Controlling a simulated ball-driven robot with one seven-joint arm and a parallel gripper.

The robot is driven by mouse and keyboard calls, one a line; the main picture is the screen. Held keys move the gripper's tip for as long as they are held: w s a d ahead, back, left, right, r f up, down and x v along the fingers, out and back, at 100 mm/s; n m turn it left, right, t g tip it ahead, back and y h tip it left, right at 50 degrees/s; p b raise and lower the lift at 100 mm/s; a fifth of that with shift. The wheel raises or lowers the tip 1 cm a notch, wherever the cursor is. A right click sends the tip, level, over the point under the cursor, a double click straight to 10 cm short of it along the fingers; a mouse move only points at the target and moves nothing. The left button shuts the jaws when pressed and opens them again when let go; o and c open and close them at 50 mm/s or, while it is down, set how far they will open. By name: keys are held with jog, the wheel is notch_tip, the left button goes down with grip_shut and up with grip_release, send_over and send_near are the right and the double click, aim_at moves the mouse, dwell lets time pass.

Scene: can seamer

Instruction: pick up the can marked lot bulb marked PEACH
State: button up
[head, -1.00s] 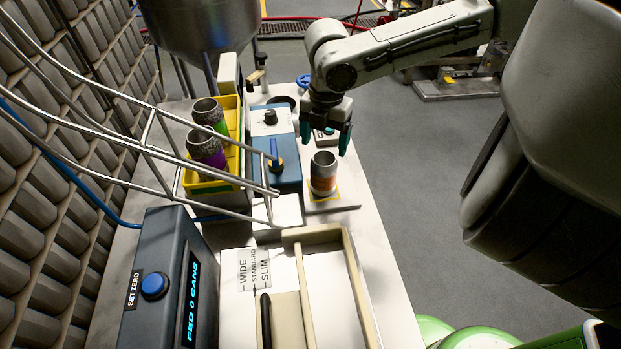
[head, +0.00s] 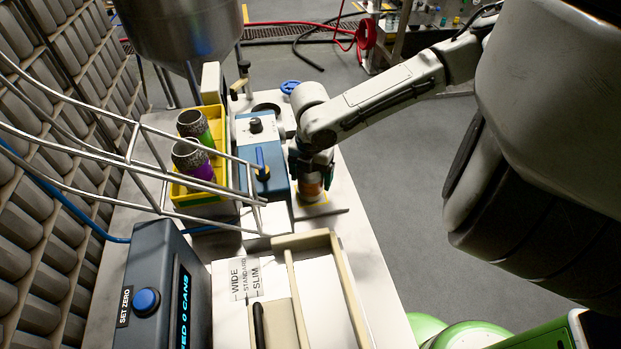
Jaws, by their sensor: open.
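A can with an orange band (head: 311,187) stands upright on a yellow-outlined pad at the right side of the bench. My gripper (head: 311,172) is over it, pointing down, with its open fingers around the can's upper part. The gripper hides the can's top, and I cannot tell whether the fingers touch it. Two more cans, one with a green band (head: 195,128) and one with a purple band (head: 193,162), stand in a yellow bin (head: 180,196) to the left. No PEACH mark is readable on any can.
A blue box with a lever (head: 262,160) stands left of my gripper. Metal rails (head: 130,157) cross the left side. A dark counter box with a blue button (head: 147,300) and a tray marked WIDE, STANDARD, SLIM (head: 245,278) are in front. A steel hopper (head: 180,30) is behind.

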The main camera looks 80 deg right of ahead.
jog(key=shift+c, duration=0.5)
jog(key=c, duration=0.7)
jog(key=shift+r, duration=0.1)
